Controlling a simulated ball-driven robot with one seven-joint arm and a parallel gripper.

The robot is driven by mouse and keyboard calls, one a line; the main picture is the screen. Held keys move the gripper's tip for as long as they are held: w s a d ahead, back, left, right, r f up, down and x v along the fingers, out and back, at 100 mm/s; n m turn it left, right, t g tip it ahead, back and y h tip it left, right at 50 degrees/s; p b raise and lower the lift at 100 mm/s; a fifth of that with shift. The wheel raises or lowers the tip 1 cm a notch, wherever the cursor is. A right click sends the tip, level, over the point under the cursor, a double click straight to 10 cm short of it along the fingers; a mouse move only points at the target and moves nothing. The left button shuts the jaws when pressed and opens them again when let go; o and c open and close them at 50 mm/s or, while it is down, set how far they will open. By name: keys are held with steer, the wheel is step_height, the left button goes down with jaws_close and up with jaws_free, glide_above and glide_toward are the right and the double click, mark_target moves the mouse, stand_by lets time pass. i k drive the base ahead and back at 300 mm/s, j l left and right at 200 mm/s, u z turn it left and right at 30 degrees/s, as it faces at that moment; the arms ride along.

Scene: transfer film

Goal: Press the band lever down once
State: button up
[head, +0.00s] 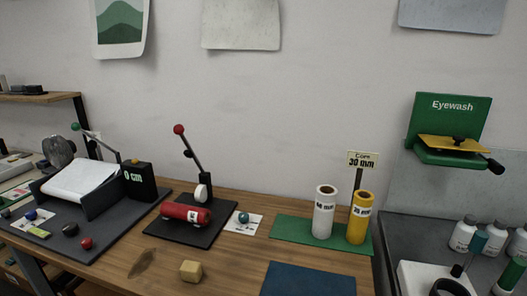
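A lever with a red ball knob (179,129) stands raised, tilted up and to the left, on a dark base plate (165,231) on the wooden bench. Its black arm runs down to a small white round part (201,192) at its pivot. A red roll (184,214) lies on the plate in front of it. Another lever with a green knob (76,127) stands at the left machine. No label tells which of the two is the band lever. My gripper is not in view.
A white roll (323,212) and a yellow roll (358,218) stand on a green mat (291,229). A tan block (190,270) and a blue mat (309,280) lie at the front. A film machine (82,182) is left. Bottles (463,234) and an eyewash unit (449,133) are right.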

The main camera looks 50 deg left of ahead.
mark_target(179, 130)
steer(key=j+z, duration=0.15)
steer(key=z, duration=0.25)
steer(key=j+z, duration=0.15)
steer(key=z, duration=0.25)
steer(key=j+z, duration=0.2)
steer(key=z, duration=0.2)
steer(key=j+z, duration=0.15)
steer(key=z, duration=0.25)
steer(key=j+z, duration=0.15)
steer(key=z, duration=0.25)
steer(key=k+j+z, duration=0.65)
steer(key=k+u, duration=0.35)
steer(key=k+j+u, duration=0.15)
steer(key=k+u, duration=0.45)
steer(key=u, duration=0.15)
steer(key=k+j+u, duration=0.2)
steer(key=u, duration=0.2)
steer(key=k+j+u, duration=0.25)
steer(key=u, duration=0.2)
steer(key=k+j+u, duration=0.5)
steer(key=j+u, duration=0.2)
